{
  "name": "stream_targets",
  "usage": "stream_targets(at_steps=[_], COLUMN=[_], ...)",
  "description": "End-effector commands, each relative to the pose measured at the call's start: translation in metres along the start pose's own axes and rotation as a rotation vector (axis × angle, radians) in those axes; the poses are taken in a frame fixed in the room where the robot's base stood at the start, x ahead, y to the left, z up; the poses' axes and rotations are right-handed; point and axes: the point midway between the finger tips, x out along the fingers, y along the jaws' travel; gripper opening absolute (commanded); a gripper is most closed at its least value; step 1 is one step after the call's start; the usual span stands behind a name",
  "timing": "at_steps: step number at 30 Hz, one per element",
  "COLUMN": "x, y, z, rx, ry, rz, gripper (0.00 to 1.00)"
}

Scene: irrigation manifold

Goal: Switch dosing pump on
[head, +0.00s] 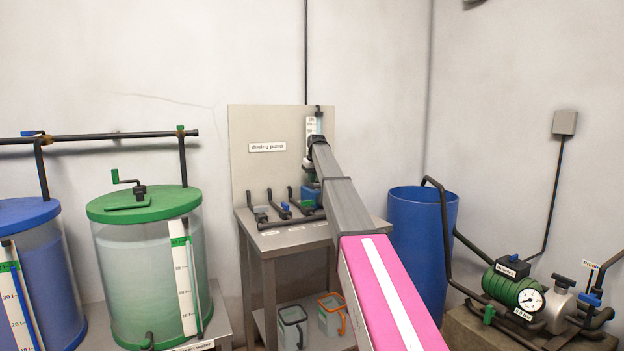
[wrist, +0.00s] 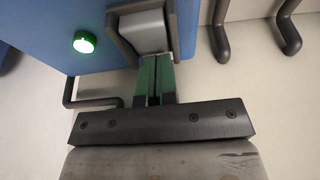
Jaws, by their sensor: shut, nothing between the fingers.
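The dosing pump (head: 310,196) is a blue box on the steel table, below the "dosing pump" label (head: 267,147); my arm hides part of it. In the wrist view its blue face (wrist: 55,25) fills the top left. A round green lamp (wrist: 85,42) on it glows bright. Beside the lamp is a light grey rocker-like piece (wrist: 142,28) in a dark frame. My gripper (wrist: 155,58) is shut and empty, its green fingertips at the lower edge of this piece; I cannot tell whether they touch. In the head view my arm hides the fingertips.
Dark pipes with valves (head: 284,210) run along the steel table (head: 285,240) left of the pump. A green-lidded tank (head: 140,265) stands to the left, a blue barrel (head: 422,245) to the right. A green motor pump (head: 510,287) with a gauge sits far right.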

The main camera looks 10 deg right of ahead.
Motion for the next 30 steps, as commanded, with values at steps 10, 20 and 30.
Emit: stream_targets(at_steps=[10, 20, 30], x=[-0.005, -0.009, -0.023], y=[0.000, 0.000, -0.001], z=[0.011, 0.013, 0.006], rx=[0.000, 0.000, 0.000], ry=[-0.005, -0.003, -0.002], rz=[-0.001, -0.001, 0.000], gripper=[0.00, 0.00, 0.00])
